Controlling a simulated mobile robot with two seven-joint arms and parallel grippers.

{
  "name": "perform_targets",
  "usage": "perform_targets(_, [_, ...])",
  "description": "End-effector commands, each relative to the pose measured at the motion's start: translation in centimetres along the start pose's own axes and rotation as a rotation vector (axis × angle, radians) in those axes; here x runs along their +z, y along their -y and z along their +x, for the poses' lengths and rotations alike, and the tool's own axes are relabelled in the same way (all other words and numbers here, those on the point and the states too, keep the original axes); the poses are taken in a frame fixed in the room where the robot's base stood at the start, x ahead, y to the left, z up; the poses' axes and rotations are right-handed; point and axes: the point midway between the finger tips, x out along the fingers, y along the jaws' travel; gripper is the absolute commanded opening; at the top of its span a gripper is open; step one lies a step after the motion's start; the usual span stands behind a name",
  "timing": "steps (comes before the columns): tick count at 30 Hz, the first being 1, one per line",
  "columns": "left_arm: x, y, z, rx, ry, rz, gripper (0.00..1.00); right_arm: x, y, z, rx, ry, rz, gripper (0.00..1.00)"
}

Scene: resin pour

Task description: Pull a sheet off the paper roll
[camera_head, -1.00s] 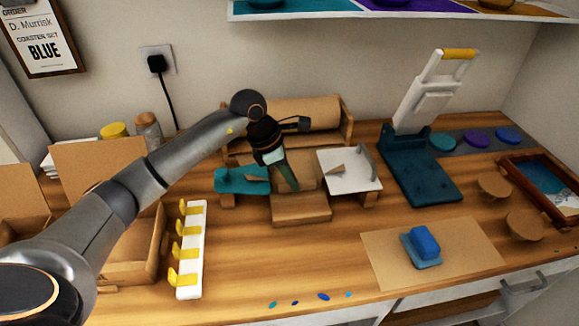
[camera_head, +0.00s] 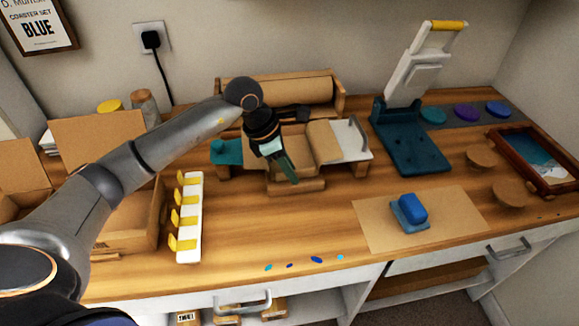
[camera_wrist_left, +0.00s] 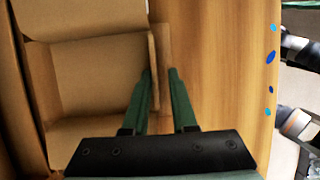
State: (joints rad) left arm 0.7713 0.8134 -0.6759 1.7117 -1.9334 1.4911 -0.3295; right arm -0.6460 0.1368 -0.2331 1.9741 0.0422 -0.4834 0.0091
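The brown paper roll (camera_head: 290,92) lies in a wooden holder at the back of the bench in the head view. My left gripper (camera_head: 294,181) hangs over the front of this stand, pointing down. In the left wrist view, the two green fingers (camera_wrist_left: 160,71) are a little apart, at the edge of a brown panel or sheet (camera_wrist_left: 95,75). My right gripper is not in view.
A teal plate (camera_head: 226,152) and a white plate (camera_head: 350,140) flank the stand. A white rack with yellow hooks (camera_head: 188,220) stands to the left. A blue block (camera_head: 410,208) rests on a brown mat (camera_head: 365,225). The bench front middle is mostly clear.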

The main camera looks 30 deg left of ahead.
Motion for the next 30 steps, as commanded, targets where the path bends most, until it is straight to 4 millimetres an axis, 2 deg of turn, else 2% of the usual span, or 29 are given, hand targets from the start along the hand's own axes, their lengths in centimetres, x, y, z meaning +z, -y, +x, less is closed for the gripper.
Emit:
perform_targets(3, [0.0,-0.1,0.0,0.002,0.0,0.0,0.38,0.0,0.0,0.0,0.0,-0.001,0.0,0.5])
perform_targets(10, [0.0,-0.2,-0.1,0.005,0.001,-0.001,0.38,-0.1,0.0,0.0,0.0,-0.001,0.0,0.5])
perform_targets(14, [0.0,-0.3,-1.1,0.008,0.003,0.0,0.38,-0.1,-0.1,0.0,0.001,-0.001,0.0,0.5])
perform_targets(24, [0.0,-0.2,-8.2,0.01,0.002,0.0,0.38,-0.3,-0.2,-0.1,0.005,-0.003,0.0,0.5])
perform_targets(30, [0.0,-0.1,-11.4,0.006,0.002,0.0,0.38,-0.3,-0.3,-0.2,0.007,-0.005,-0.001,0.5])
